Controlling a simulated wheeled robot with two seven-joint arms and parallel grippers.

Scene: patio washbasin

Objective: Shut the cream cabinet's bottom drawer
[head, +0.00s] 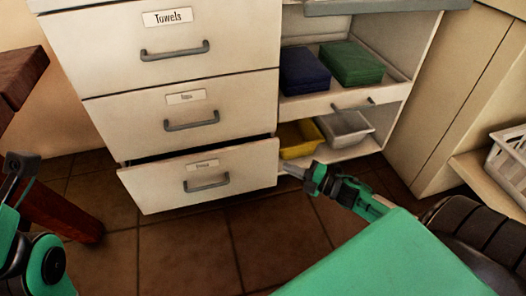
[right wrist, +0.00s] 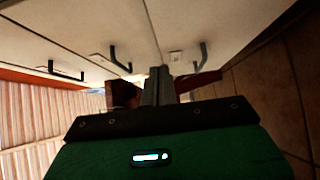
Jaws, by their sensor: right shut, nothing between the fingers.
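The cream cabinet (head: 90,50) has three stacked drawers on its left side. Its bottom drawer (head: 155,186) stands out a little, with a dark gap above its front and a grey bar handle (head: 207,184). The two drawers above look flush. My right gripper (head: 288,170) is shut and empty, its tips close to the right edge of the bottom drawer's front; I cannot tell whether they touch. In the right wrist view the shut fingers (right wrist: 158,86) show before cream fronts and dark handles. At the far left, part of my left arm shows; its fingers are not clear.
Open shelves right of the drawers hold blue (head: 304,70) and green (head: 351,63) folded stacks, a yellow bin (head: 300,140) and a grey bin (head: 345,128). A reddish wooden leg (head: 62,213) stands at left. A white basket (head: 508,165) sits at right. Tiled floor before the drawers is clear.

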